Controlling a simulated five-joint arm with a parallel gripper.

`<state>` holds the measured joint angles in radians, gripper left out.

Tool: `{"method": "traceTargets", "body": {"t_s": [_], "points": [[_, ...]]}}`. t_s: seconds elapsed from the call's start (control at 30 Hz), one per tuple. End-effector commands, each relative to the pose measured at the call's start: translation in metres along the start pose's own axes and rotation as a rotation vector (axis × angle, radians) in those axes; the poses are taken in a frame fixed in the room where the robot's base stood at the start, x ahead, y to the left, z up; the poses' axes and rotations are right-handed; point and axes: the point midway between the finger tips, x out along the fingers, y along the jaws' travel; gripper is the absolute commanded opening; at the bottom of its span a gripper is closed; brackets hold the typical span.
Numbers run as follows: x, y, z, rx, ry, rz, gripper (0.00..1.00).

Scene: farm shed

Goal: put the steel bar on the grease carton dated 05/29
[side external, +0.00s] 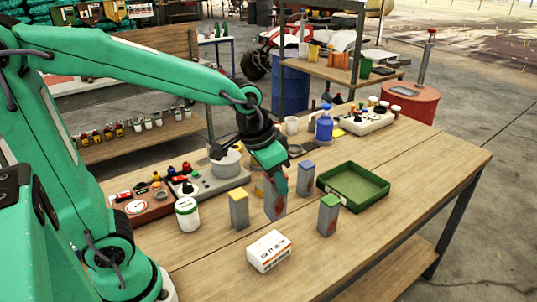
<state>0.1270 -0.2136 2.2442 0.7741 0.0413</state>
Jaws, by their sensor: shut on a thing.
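My gripper (277,184) points down over the middle of the table and is shut on a grey block (275,208) with a reddish patch. The fingers hide its top; I cannot tell whether it touches the table. Three similar grey blocks stand upright around it: one yellow-topped (239,211) at left, one blue-topped (306,180) at right behind, one green-topped (328,217) at right front. I cannot tell which is called the steel bar. A white carton (268,251) with dark print lies in front of the gripper; its date is too small to read.
A green tray (354,185) stands right of the blocks. A white-lidded jar (187,214) stands at left. A grey panel with a pot (225,162) and a blue spray bottle (324,125) are behind. The wooden table (415,195) is clear at right.

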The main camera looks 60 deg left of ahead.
Motion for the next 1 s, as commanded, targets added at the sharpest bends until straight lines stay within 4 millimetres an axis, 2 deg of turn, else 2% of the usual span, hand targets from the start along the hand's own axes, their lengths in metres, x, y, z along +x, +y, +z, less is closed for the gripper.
{"method": "traceTargets", "body": {"t_s": [0.13, 0.43, 0.8, 1.0], "points": [[-0.001, 0.004, 0.014, 0.0, 0.001, 0.003, 0.0], [0.001, 0.005, 0.02, -0.001, 0.0, 0.004, 0.0], [0.034, 0.005, 0.031, -0.001, -0.003, 0.004, 0.0], [0.038, 0.005, 0.032, -0.001, 0.001, 0.004, 0.0]]}}
